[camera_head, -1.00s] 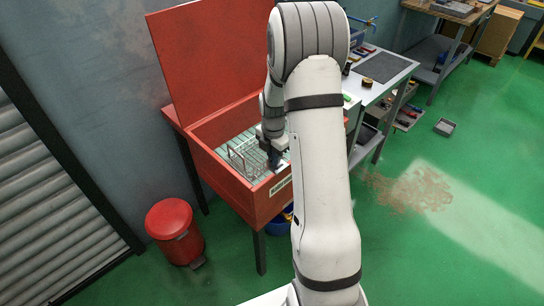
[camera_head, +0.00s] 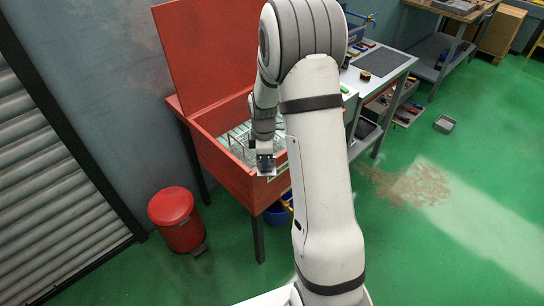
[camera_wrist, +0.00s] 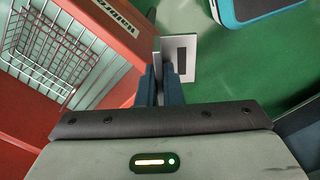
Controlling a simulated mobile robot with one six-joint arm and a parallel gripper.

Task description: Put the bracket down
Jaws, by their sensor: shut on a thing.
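The bracket (camera_wrist: 181,58) is a small grey metal piece with a dark slot in its flat face, and a second plate shows edge-on beside it. My gripper (camera_wrist: 168,78) is shut on it, with the dark blue fingers close together in the wrist view. The bracket sticks out past the fingertips over green floor, just beside the red washer's edge. In the head view my gripper (camera_head: 266,168) is in front of the red washer's (camera_head: 222,169) front wall. A light edge of the bracket (camera_head: 270,177) shows there below the fingers.
A wire basket (camera_wrist: 55,48) sits inside the washer, whose lid (camera_head: 205,50) stands open. A red bin (camera_head: 176,218) stands at left and a blue bucket (camera_head: 277,214) below the washer. A workbench with a dark mat (camera_head: 382,65) is behind my arm. The floor at right is mostly clear.

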